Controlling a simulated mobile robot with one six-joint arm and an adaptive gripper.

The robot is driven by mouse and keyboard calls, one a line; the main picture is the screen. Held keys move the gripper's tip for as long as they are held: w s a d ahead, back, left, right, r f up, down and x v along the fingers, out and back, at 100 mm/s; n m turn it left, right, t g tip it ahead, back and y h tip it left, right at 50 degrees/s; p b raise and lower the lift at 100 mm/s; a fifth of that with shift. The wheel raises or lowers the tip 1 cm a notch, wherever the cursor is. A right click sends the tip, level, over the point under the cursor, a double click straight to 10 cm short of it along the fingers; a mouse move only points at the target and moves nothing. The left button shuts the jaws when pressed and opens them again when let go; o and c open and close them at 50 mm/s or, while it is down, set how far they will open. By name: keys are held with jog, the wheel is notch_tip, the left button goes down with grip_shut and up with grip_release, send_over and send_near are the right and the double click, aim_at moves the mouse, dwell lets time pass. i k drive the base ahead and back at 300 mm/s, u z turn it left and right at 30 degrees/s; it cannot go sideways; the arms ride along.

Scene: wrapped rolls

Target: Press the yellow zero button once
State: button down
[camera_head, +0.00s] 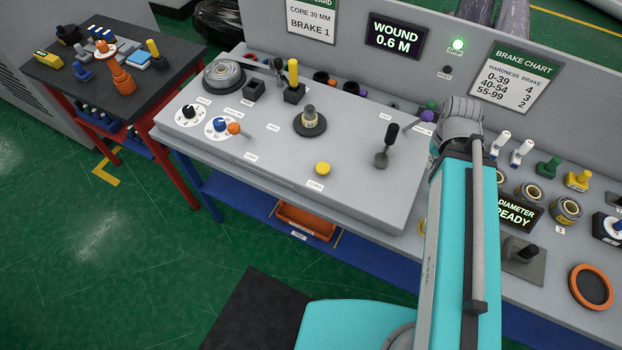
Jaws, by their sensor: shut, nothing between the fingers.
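A round yellow button (322,168) stands near the front edge of the sloped grey panel (340,140). A small white label (315,184) lies just in front of it, too small to read surely. A second yellow piece (422,226) shows at the left edge of my arm, mostly hidden by it. My turquoise arm rises on the right and its grey joint reaches over the back right of the panel. My gripper does not show; the arm hides that spot or it is out of sight.
A display (396,36) reads WOUND 0.6 M. Left of the button, the panel front is mostly clear.

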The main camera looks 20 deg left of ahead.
aim_at(321, 168)
jog(key=k, duration=1.8)
jog(key=u, duration=1.35)
jog(key=i, duration=1)
jog(key=z, duration=0.05)
